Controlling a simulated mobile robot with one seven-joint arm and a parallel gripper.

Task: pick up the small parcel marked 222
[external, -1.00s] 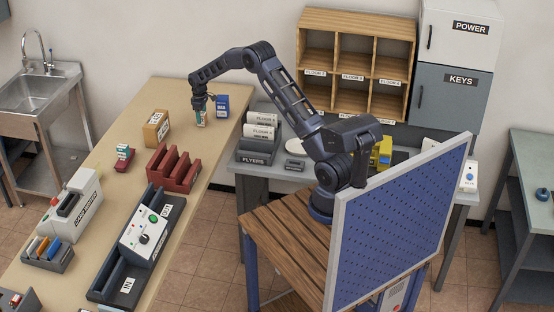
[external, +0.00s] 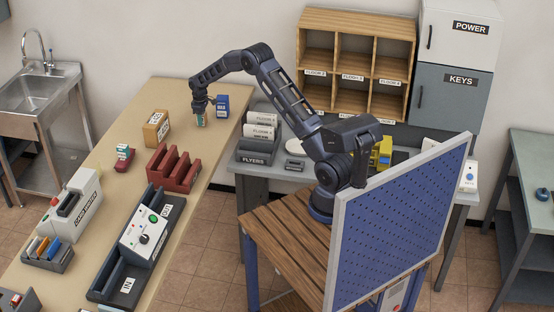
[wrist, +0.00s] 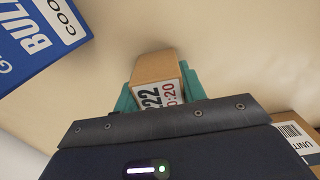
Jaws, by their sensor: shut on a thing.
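The small parcel (wrist: 155,70) is a brown cardboard box with a white label that reads "222" and red print below. It sits between the teal fingers of my gripper (wrist: 160,88) in the wrist view, and the fingers are shut on it. In the external view my gripper (external: 200,118) is at the far end of the long tan table, pointing down. The parcel is small there and mostly hidden by the fingers. I cannot tell whether it touches the tabletop.
A blue box (external: 222,106) stands close to the right of my gripper; it shows at upper left in the wrist view (wrist: 40,32). A larger brown box (external: 156,128) stands to the left. A dark red rack (external: 173,168) is nearer.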

